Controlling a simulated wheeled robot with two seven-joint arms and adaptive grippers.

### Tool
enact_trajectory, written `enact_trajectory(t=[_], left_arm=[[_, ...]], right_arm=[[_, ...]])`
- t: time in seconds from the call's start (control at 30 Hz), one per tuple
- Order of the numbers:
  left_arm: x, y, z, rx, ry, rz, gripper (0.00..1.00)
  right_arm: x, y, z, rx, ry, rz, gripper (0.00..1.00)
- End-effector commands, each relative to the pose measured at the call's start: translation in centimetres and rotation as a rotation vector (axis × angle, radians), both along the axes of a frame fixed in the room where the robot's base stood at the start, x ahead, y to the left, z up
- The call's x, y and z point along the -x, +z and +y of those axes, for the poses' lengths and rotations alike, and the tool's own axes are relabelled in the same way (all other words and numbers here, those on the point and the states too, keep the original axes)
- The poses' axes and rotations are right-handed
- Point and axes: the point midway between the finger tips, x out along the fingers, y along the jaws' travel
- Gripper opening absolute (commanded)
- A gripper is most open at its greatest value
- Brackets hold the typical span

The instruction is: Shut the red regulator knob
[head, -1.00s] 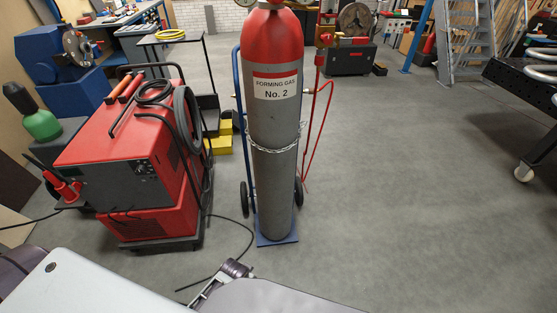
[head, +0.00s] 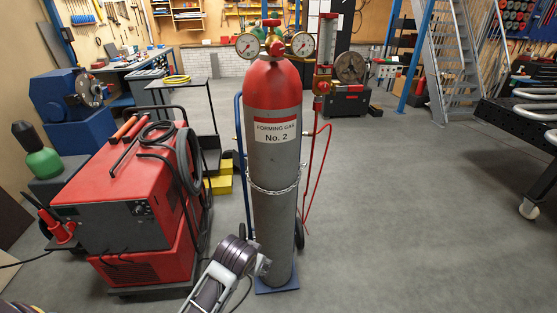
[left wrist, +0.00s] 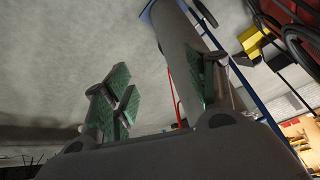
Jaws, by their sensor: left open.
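A grey gas cylinder (head: 273,200) with a red top and a "FORMING GAS No. 2" label stands upright. On top is a regulator with two round gauges, one on the left (head: 248,45) and one on the right (head: 302,43). A red knob (head: 271,22) sits above and between them. My left gripper (head: 264,266) is low in front of the cylinder's lower part, well below the knob. In the left wrist view its green-padded fingers (left wrist: 160,90) are apart with nothing between them, and the cylinder (left wrist: 185,45) shows beyond. My right gripper is not in view.
The cylinder is chained to a blue hand truck (head: 277,290). A red welding machine (head: 130,200) with cables stands close on the left. A red hose (head: 318,150) hangs just right of the cylinder. A black table (head: 520,125) is at far right; the floor between is clear.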

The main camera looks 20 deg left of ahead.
Motion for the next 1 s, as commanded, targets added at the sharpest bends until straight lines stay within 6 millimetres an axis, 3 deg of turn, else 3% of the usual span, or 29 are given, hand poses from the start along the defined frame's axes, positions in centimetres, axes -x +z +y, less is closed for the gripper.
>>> enact_trajectory(t=[0.2,1.0], left_arm=[[-3.3,5.5,-0.5,-0.016,0.031,-0.099,0.57],[-13.2,22.4,-1.9,-0.068,0.161,-0.444,0.57]], right_arm=[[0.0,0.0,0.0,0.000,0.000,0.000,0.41],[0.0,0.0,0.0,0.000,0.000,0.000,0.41]])
